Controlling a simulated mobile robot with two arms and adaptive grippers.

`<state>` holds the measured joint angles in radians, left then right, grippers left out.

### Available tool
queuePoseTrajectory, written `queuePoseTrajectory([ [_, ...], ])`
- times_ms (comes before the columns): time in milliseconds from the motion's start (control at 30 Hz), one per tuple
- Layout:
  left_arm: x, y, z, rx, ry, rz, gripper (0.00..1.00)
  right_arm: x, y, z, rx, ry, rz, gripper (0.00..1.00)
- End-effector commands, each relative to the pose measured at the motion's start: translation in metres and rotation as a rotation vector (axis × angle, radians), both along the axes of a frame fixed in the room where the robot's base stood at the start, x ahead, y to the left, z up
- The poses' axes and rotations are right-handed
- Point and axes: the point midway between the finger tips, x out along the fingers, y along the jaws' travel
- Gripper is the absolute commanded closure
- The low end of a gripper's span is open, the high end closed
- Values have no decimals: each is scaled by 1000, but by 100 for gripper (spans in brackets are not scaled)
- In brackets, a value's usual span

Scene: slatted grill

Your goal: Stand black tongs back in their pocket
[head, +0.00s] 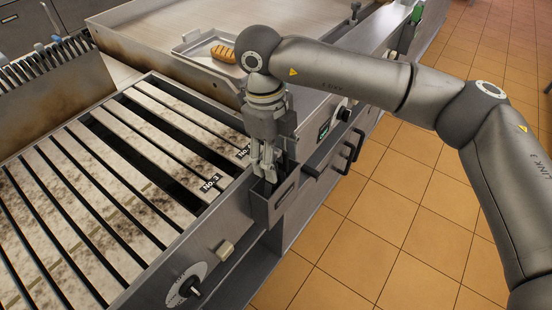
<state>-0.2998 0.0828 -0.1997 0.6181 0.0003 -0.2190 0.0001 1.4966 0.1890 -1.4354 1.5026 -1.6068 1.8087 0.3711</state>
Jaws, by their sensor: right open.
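My right gripper (266,172) points down at the mouth of a grey metal pocket (284,197) on the front edge of the slatted grill. Its fingers are open, with their tips at or just inside the pocket's opening. I cannot clearly make out the black tongs there; the gripper and the pocket wall hide most of the inside. My left gripper is not in view.
The slatted grill (105,190) with labelled slats fills the left. Behind it, a flat griddle holds a tray (190,42) with a browned bread-like item (223,53). Knobs (187,287) and handles (351,146) stick out in front. The tiled floor (372,225) at right is clear.

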Motion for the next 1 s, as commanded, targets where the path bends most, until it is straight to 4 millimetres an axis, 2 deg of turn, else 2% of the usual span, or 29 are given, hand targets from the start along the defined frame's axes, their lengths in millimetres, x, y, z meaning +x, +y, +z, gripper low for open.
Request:
queuePoseTrajectory([
  [300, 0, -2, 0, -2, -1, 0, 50, 6, 8, 67, 2, -4, -1, 45],
  [500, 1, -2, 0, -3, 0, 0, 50, 8, 11, 98, 1, -2, -1, 45],
  [700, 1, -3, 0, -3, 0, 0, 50, 8, 12, 108, 1, 0, 1, 45],
  [1000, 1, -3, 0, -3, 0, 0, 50, 8, 12, 109, 1, 0, 1, 45],
])
